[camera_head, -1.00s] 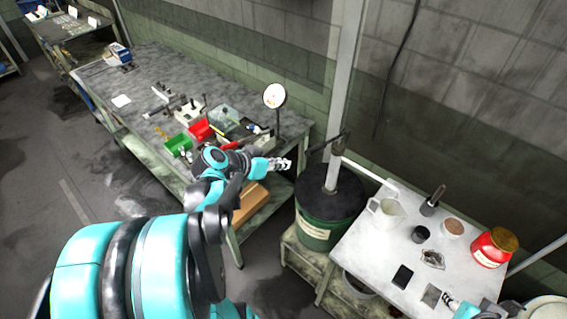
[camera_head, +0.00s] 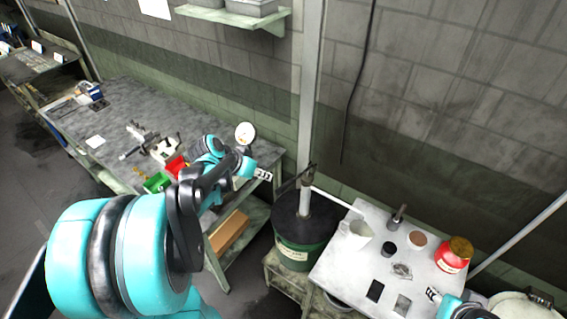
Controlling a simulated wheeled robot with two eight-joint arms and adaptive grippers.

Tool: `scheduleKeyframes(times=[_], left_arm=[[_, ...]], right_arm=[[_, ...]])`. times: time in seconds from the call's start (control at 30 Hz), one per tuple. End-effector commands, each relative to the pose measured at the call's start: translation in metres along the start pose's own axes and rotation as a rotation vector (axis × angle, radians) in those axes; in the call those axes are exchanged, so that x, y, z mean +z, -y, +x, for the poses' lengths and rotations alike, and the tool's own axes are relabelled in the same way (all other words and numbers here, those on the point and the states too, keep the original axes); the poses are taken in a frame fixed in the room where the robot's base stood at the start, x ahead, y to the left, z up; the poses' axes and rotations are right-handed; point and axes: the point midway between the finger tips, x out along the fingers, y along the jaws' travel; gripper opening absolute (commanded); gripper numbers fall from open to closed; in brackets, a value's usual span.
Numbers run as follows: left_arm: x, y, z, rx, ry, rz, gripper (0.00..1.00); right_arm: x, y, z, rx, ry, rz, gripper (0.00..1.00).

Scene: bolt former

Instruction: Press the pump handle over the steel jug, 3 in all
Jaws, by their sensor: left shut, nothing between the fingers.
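The pump (camera_head: 304,198) stands upright on a green drum (camera_head: 296,250) with a dark lid. Its dark handle (camera_head: 290,184) slopes down to the left from the pump head. The pump's pale spout (camera_head: 335,199) runs right toward the steel jug (camera_head: 354,237), which stands on the light table. My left gripper (camera_head: 264,174) is shut and empty, left of the pump and close to the handle's outer end. I cannot tell whether it touches the handle. My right gripper (camera_head: 433,295) shows only in part at the table's right front edge; its finger opening is unclear.
The light table (camera_head: 334,272) also bears a red tin (camera_head: 454,255), a black cup (camera_head: 389,249), a brown-filled bowl (camera_head: 417,240) and flat dark pads. A workbench (camera_head: 113,120) with a dial gauge (camera_head: 245,134) and bins is at left. The wall is behind the drum.

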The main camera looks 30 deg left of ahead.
Motion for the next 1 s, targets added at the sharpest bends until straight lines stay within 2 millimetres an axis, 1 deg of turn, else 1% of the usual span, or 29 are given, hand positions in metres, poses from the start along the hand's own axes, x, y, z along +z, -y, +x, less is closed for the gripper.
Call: scheduleKeyframes(times=[0.03, 0.1, 0.2, 0.3, 0.47, 0.83, 0.93, 1.0], left_arm=[[-0.017, -0.005, -0.015, -0.004, 0.029, -0.001, 0.0], [-0.027, -0.007, -0.022, -0.016, 0.067, -0.006, 0.0], [-0.039, -0.008, -0.03, -0.031, 0.11, -0.014, 0.0], [-0.047, -0.009, -0.035, -0.044, 0.141, -0.019, 0.0], [-0.051, -0.009, -0.037, -0.055, 0.163, -0.023, 0.0], [-0.05, -0.008, -0.035, -0.056, 0.165, -0.024, 0.0], [-0.05, -0.008, -0.03, -0.056, 0.165, -0.024, 0.0], [-0.049, -0.008, -0.022, -0.055, 0.165, -0.024, 0.0]], right_arm=[[-0.015, 0.0, -0.021, 0.0, 0.0, 0.0, 0.4], [-0.024, 0.0, -0.033, 0.0, 0.0, 0.0, 0.4], [-0.034, 0.0, -0.047, 0.0, 0.0, 0.0, 0.4], [-0.04, 0.0, -0.056, 0.0, 0.0, 0.0, 0.4], [-0.043, 0.0, -0.061, 0.0, 0.0, 0.0, 0.4], [-0.043, 0.0, -0.06, 0.0, 0.0, 0.0, 0.4], [-0.043, 0.0, -0.06, 0.0, 0.0, 0.0, 0.4], [-0.043, 0.0, -0.061, 0.0, 0.0, 0.0, 0.4]])
